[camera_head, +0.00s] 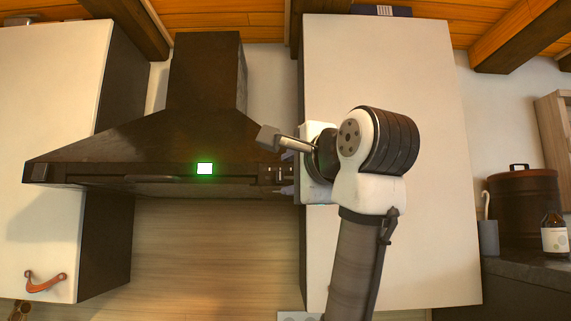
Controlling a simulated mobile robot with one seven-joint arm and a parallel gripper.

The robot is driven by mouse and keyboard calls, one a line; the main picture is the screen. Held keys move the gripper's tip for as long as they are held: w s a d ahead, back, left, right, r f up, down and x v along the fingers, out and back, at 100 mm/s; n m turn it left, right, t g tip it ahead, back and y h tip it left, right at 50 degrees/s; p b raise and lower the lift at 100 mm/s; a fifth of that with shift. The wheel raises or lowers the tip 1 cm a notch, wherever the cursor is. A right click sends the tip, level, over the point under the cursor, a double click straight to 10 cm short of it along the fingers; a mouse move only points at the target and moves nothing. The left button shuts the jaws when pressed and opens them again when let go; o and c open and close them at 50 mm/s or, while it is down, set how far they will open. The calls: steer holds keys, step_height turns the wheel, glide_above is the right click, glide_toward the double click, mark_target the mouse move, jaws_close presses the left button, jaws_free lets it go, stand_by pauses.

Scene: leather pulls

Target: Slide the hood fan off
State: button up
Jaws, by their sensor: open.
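The dark range hood (150,140) hangs on the wall between two pale cabinets. Whether a finger touches a control cannot be told. My wrist partly hides the right cabinet's edge.
The left cabinet (50,110) has a leather pull (45,282) near its bottom. The right cabinet (430,150) stands behind my arm. A dark pot (525,205) and a bottle (554,235) are on the counter at far right. Below the hood is free room.

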mark_target(282, 177)
steer(key=shift+p+x, duration=0.3)
steer(key=shift+x, duration=1.2)
steer(key=shift+c, duration=0.3)
jaws_close()
